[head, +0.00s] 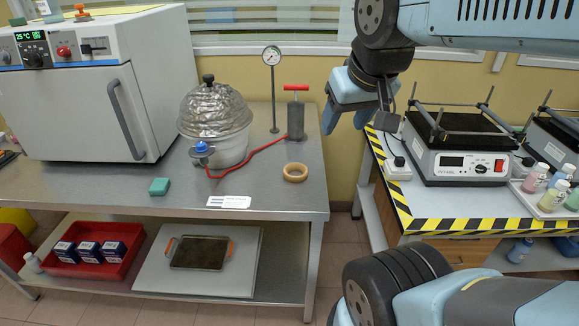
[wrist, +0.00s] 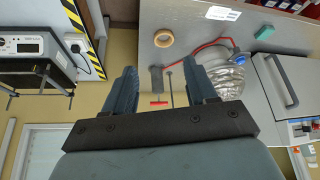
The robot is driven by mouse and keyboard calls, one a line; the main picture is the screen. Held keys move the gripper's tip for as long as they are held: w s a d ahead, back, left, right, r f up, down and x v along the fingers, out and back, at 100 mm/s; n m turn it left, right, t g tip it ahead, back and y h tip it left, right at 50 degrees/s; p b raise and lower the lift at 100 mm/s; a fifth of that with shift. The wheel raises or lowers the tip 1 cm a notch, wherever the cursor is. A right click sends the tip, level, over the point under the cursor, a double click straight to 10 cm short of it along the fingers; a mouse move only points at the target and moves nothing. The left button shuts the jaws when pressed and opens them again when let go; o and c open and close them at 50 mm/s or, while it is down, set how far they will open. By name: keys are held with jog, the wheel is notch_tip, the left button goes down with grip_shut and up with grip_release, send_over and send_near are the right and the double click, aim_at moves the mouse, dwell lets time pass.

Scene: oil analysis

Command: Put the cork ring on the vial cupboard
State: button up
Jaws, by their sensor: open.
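The cork ring (head: 295,172) is a small tan ring lying flat on the grey metal bench, near its right end. It also shows in the wrist view (wrist: 163,38), beyond my fingers. My gripper (head: 345,118) is above and to the right of the ring, over the gap between the benches. In the wrist view my gripper (wrist: 158,82) has its two fingers apart with nothing held between them. I cannot tell which thing is the vial cupboard; none is clearly marked as one.
A red-handled pump (head: 296,115), a gauge stand (head: 272,90) and a foil-covered vessel (head: 215,120) with a red hose stand behind the ring. A white oven (head: 75,110) is at left. A shaker (head: 460,150) stands on the right bench. The bench front near the ring is clear.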

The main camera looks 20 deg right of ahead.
jog(key=shift+o, duration=0.7)
jog(key=shift+w+f, duration=0.3)
jog(key=o, duration=0.6)
jog(key=w+f+n+g+h, duration=0.1)
jog(key=w+f+n, duration=0.1)
jog(key=w+f+n+g+h, duration=0.2)
jog(key=w+f, duration=0.1)
jog(key=shift+f+n, duration=0.1)
jog(key=shift+n, duration=0.2)
jog(key=shift+o, duration=0.2)
jog(key=n+t+h, duration=0.4)
jog(key=n+h, duration=0.5)
jog(key=n, duration=1)
send_near(291, 172)
jog(key=x, duration=0.4)
jog(key=shift+w+a+f, duration=0.1)
jog(key=shift+w+f, duration=0.1)
jog(key=shift+x, duration=2.65)
